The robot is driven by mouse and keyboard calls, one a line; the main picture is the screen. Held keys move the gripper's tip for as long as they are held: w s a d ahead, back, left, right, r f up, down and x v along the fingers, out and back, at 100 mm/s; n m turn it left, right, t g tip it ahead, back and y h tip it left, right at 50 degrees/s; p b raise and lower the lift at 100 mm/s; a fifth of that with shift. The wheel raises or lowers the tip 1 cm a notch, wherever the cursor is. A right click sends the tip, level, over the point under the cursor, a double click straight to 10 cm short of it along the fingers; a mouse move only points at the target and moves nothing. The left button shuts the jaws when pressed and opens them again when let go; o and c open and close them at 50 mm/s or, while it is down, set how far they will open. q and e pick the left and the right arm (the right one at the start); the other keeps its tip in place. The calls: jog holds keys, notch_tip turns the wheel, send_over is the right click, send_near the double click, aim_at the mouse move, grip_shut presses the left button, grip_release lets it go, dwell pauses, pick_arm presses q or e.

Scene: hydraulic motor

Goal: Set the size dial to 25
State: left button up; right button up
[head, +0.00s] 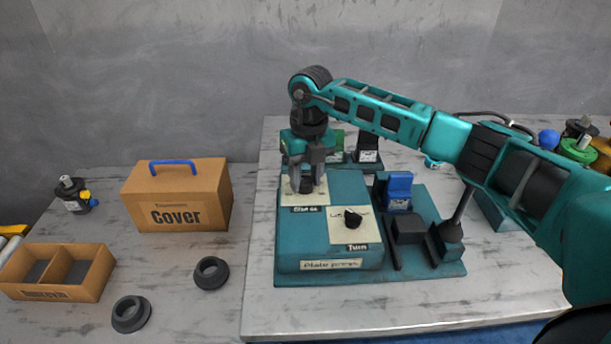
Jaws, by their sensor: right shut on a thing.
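The teal plate press (320,246) stands on the grey table in the middle of the head view. Its size dial (306,187) is a dark knob on a pale plate at the back left of the top, and its scale is too small to read. My right gripper (306,183) points down over this knob and is shut on it, hiding much of it. A second black knob (353,219) sits on the pale plate above the "Turn" label and is free. My left gripper is not in view.
A cardboard "Cover" box (177,197) with a blue handle, a divided box (54,273) and two black rings (211,272) stand on the left. A blue block (399,190) and dark parts are right of the press. The front table edge is clear.

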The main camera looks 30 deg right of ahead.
aim_at(308, 178)
jog(key=shift+n, duration=0.4)
jog(key=o, duration=1.1)
jog(key=shift+c, duration=0.2)
notch_tip(308, 178, up, 13)
jog(key=shift+d, duration=0.35)
